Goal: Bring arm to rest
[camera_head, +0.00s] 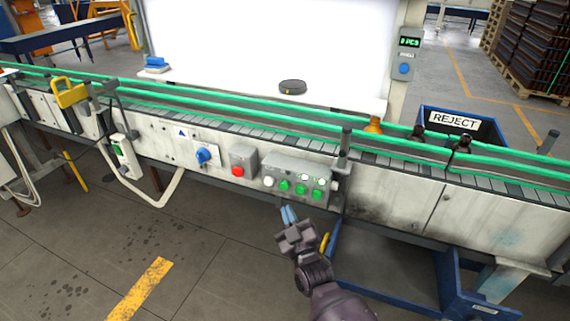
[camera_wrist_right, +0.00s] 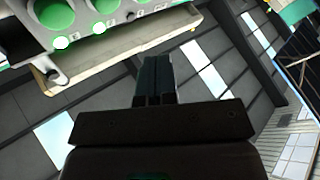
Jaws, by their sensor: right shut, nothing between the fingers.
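My right gripper (camera_head: 289,216) is in front of and just below the conveyor's button box (camera_head: 290,170) in the head view. Its fingers are shut with nothing between them. In the right wrist view the closed fingers (camera_wrist_right: 153,80) point up the picture, and the green buttons (camera_wrist_right: 105,6) show large at the top left, apart from the fingers. The button box carries several green and white buttons. My left gripper is not in view.
The conveyor (camera_head: 400,150) with green rails crosses the head view. A blue frame (camera_head: 390,285) stands below right. Floor at the lower left is open.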

